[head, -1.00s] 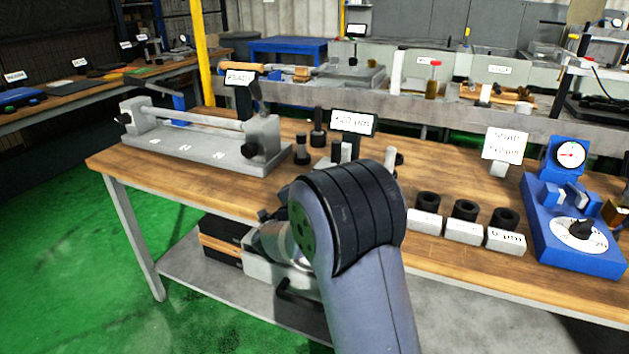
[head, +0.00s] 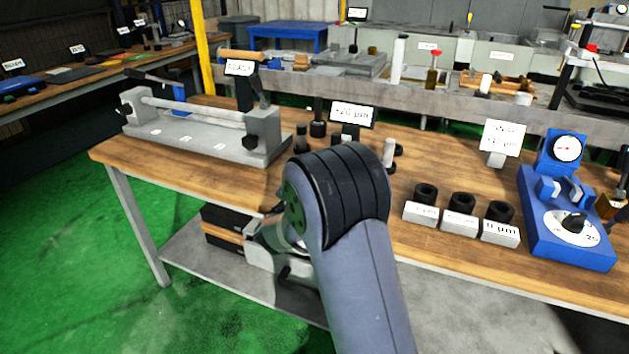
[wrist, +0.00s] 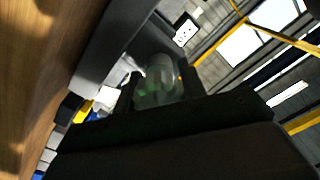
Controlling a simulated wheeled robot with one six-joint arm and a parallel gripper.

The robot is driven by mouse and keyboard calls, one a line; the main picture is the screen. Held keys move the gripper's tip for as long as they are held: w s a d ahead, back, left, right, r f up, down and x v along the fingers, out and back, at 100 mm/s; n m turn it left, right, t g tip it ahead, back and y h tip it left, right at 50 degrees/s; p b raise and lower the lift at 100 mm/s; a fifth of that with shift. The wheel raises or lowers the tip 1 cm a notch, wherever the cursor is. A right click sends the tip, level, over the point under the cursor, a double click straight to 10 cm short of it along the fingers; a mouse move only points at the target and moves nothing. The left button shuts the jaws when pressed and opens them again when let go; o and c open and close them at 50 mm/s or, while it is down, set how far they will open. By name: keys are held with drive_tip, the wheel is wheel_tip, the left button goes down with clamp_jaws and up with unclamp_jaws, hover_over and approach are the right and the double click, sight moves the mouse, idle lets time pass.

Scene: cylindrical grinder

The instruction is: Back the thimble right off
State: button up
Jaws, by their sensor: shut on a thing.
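In the wrist view my gripper (wrist: 158,88) has dark fingers closed about a pale, shiny, rounded piece (wrist: 155,80) with green tints. Whether that piece is the thimble I cannot tell. In the head view my own arm hides the gripper and what it holds. At the right of the bench stands a blue gauge (head: 535,225) with a round dial (head: 567,148) and a black knob (head: 574,222) on a white numbered scale. My arm is well to the left of this gauge.
On the wooden bench (head: 430,263) stand labelled blocks with black rings (head: 461,213), a sign (head: 352,115) behind my arm and a grey fixture with a bar (head: 195,140) at the left. Bare wood lies in front of the blocks.

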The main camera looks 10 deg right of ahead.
drive_tip(key=o, duration=1)
drive_tip(key=shift+c, duration=0.2)
drive_tip(key=v, duration=1.1)
drive_tip(key=shift+w+d, duration=0.1)
drive_tip(key=shift+w, duration=0.05)
drive_tip(key=x, duration=1)
drive_tip(key=shift+w+d, duration=0.25)
drive_tip(key=shift+w, duration=0.05)
drive_tip(key=shift+a, duration=0.1)
